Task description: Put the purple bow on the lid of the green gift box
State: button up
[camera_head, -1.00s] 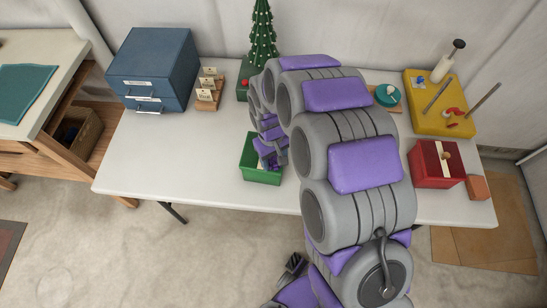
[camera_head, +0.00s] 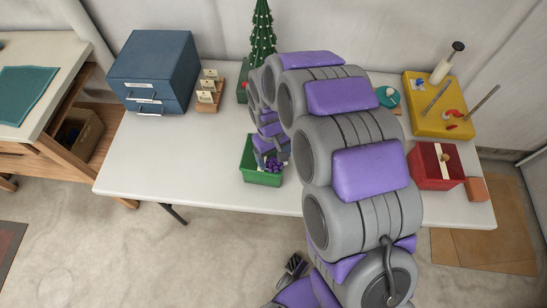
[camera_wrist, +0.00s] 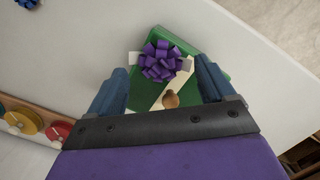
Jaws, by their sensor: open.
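The purple bow (camera_wrist: 160,62) sits on the lid of the green gift box (camera_wrist: 137,82), on the light ribbon strip. A round wooden knob (camera_wrist: 171,100) is beside it, nearer my wrist. My gripper (camera_wrist: 162,72) is open, with one blue finger on each side of the bow and a gap visible on both sides. In the head view the green box (camera_head: 262,178) stands near the table's front edge. There the bow (camera_head: 273,165) shows just below my gripper (camera_head: 271,152), and my gripper partly hides the lid.
A blue drawer cabinet (camera_head: 154,70), a card rack (camera_head: 209,92) and a small tree (camera_head: 262,35) stand at the back left. A red box (camera_head: 436,167) and a yellow tray (camera_head: 425,115) are to the right of my arm. The table left of the green box is clear.

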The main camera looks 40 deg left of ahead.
aim_at(274, 157)
notch_tip(274, 157, up, 9)
jog(key=a+p, duration=0.1)
jog(key=shift+w+p, duration=0.25)
jog(key=shift+p, duration=0.1)
jog(key=w+d+r+m, duration=0.1)
jog(key=d+r+m, duration=0.35)
jog(key=d, duration=0.75)
jog(key=d+r+m, duration=0.2)
jog(key=d+r, duration=0.6)
jog(key=d, duration=0.5)
jog(key=s+d+r+m+g+y, duration=0.1)
jog(key=s+d+m, duration=0.6)
jog(key=s+d, duration=0.9)
jog(key=shift+s+d+r, duration=0.2)
jog(key=shift+d+r, duration=0.05)
jog(key=shift+r, duration=0.45)
